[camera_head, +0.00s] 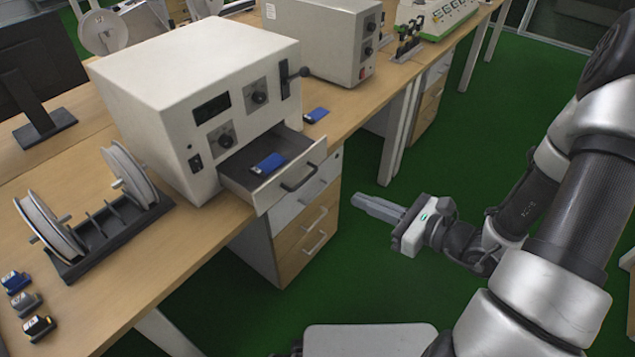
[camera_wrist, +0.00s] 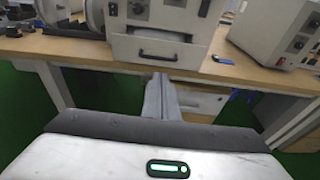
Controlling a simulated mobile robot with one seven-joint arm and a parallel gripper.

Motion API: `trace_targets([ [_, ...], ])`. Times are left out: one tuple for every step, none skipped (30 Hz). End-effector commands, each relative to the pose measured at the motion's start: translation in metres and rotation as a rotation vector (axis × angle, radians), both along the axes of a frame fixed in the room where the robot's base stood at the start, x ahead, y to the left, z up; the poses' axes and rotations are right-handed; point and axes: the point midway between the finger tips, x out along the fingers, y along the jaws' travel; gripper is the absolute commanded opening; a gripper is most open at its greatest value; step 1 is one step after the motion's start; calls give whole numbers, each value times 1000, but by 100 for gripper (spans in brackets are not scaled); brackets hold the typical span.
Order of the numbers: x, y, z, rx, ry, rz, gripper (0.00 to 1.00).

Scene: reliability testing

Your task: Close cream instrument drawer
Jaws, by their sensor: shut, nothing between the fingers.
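The cream instrument (camera_head: 197,95) stands on the wooden bench, with knobs, a dark display and a lever on its front. Its drawer (camera_head: 298,184) is pulled out, with a dark handle (camera_head: 299,178) on its front. A blue device (camera_head: 268,163) lies inside the drawer. In the wrist view the drawer front (camera_wrist: 156,52) is ahead and above the fingers. My gripper (camera_head: 360,203) is shut and empty, out in the open to the right of the drawer and apart from it. Its shut fingers also show in the wrist view (camera_wrist: 161,82).
A spool rack (camera_head: 105,222) stands left of the instrument. A second blue device (camera_head: 316,115) lies on the bench right of the drawer. Another cream instrument (camera_head: 330,38) stands farther back. A wood-fronted cabinet (camera_head: 303,240) is below the bench. Green floor (camera_head: 345,275) lies open around my gripper.

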Motion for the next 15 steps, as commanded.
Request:
trace_targets([
  [3, 6, -2, 0, -1, 5, 0],
  [6, 9, -3, 0, -2, 6, 0],
  [10, 15, -4, 0, -2, 6, 0],
  [13, 20, -6, -1, -2, 9, 0],
  [17, 24, -7, 0, -3, 9, 0],
  [22, 31, -9, -2, -2, 10, 0],
  [26, 36, -10, -1, -1, 11, 0],
  [30, 41, -12, 0, -2, 10, 0],
  [36, 48, -14, -1, -3, 10, 0],
  [40, 53, -15, -1, -3, 10, 0],
  [44, 58, -16, -1, -2, 10, 0],
  [49, 64, -18, -2, -2, 10, 0],
  [52, 69, -19, -2, -2, 10, 0],
  [56, 74, -20, -1, -3, 10, 0],
  [60, 79, -22, -2, -3, 9, 0],
])
